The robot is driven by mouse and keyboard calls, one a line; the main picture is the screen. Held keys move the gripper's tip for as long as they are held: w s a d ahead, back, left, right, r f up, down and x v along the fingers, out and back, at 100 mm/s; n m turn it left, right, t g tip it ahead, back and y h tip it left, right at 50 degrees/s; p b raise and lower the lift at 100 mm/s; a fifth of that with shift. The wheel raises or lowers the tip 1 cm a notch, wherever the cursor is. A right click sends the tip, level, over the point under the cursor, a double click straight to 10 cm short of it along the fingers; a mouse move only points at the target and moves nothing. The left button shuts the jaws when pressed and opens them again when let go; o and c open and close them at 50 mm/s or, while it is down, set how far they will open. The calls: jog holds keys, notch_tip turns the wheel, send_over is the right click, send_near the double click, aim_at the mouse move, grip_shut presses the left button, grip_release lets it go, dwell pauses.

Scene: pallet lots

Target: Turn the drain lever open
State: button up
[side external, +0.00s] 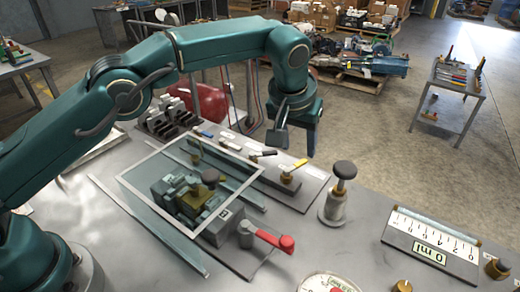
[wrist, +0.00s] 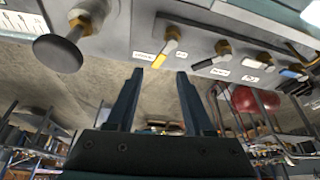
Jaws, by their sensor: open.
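Several small levers with brass bodies stand in a row on a grey plate; their labels are too small to read, so I cannot tell which is the drain lever. The yellow-handled lever (side external: 293,170) is at the right end of the row and also shows in the wrist view (wrist: 165,50). A larger red-handled lever (side external: 270,239) sits on the near side of the glass-topped box. My gripper (side external: 296,140) is open and empty above and behind the row. In the wrist view my fingertips (wrist: 160,74) point toward the yellow-handled lever, apart from it.
A knobbed plunger (side external: 337,195) stands right of the row, and it also shows in the wrist view (wrist: 66,47). The glass-topped box (side external: 145,206) lies left of the levers.

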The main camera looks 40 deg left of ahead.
aim_at(301, 162)
jog(key=shift+c, duration=0.4)
jog(key=shift+d+f+m+h, duration=0.3)
jog(key=shift+d+m, duration=0.1)
jog(key=shift+m, duration=1.3)
jog(key=shift+a+m+h, duration=0.15)
jog(key=shift+m+h, duration=0.35)
jog(key=shift+m, duration=0.1)
jog(key=shift+a+r+m, duration=0.2)
jog(key=shift+a+m, duration=0.1)
jog(key=shift+a, duration=0.25)
jog(key=shift+w+a, duration=0.15)
jog(key=shift+a, duration=0.1)
jog(key=shift+x, duration=2.4)
jog(key=shift+d, duration=0.1)
